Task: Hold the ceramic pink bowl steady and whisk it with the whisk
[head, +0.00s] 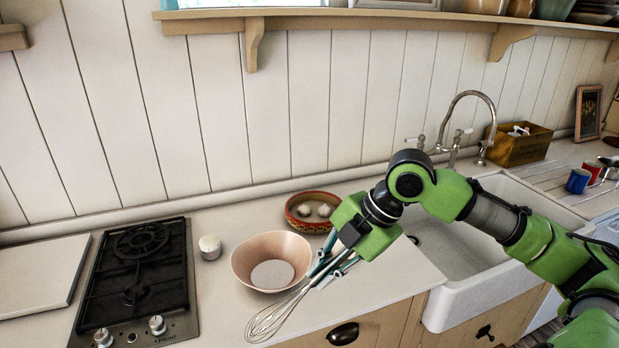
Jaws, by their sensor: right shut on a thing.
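The ceramic pink bowl (247,262) stands upright on the counter, right of the stove. My right gripper (350,240) is to the right of the bowl and is shut on the whisk. The whisk (281,314) slants down to the left, its wire head in front of the bowl and outside it in the picture. I cannot tell how high the wire head is above the counter. My left gripper is not in view.
A black stove (137,280) and a white board (40,275) are at left. A small white jar (210,247) stands left of the bowl. An orange dish (298,222) with garlic-like bulbs is behind it. The sink (455,285) is at right.

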